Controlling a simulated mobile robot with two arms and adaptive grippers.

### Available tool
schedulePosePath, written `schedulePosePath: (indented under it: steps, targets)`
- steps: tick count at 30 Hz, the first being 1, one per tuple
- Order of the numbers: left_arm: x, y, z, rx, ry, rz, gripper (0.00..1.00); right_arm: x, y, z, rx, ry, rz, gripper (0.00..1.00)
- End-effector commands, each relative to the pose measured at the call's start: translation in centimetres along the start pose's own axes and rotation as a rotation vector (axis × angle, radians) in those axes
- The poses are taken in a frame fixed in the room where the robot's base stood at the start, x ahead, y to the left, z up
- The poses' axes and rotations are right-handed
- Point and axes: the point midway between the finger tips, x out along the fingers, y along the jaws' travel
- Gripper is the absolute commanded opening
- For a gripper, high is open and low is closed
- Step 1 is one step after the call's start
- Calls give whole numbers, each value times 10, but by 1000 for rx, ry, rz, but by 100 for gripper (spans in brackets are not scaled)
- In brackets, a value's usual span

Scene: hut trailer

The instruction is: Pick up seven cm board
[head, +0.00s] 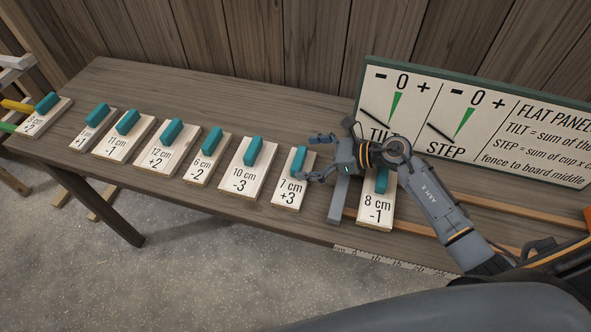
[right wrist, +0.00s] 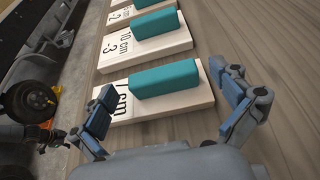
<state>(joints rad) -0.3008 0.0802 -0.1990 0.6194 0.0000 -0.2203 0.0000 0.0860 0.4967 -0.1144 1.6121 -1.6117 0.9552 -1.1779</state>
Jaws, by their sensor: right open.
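The seven cm board (head: 288,192) is a pale board marked "7 cm +3" with an upright teal handle (head: 300,160), lying on the wooden bench. My right gripper (head: 312,158) is open beside it, its two fingers reaching left toward the handle and partly covering it in the head view. In the right wrist view, the board (right wrist: 198,101) lies ahead with its teal handle (right wrist: 165,79) between the spread fingers (right wrist: 161,80). The handle looks ungripped; contact cannot be told. My left gripper is out of view.
Close on the right is the 8 cm board (head: 375,217), partly behind my gripper. On the left are the 10 cm board (head: 240,183) and several others in a row. A sign (head: 480,125) with dials stands behind. Bare bench (head: 270,115) lies behind the row.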

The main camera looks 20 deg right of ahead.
Motion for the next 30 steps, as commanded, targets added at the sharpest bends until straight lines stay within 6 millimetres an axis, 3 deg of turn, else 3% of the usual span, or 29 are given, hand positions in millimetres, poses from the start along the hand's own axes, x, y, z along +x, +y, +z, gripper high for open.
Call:
schedulePosePath:
  steps: [5,14,24,30]
  targets:
    - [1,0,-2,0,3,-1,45,0,0,-1,0,0,-1,100]
    - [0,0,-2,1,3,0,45,0,0,0,0,0,-1,44]
    - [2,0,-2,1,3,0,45,-1,-1,2,-2,-1,-1,44]
    - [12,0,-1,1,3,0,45,-7,-1,15,-7,-1,-3,44]
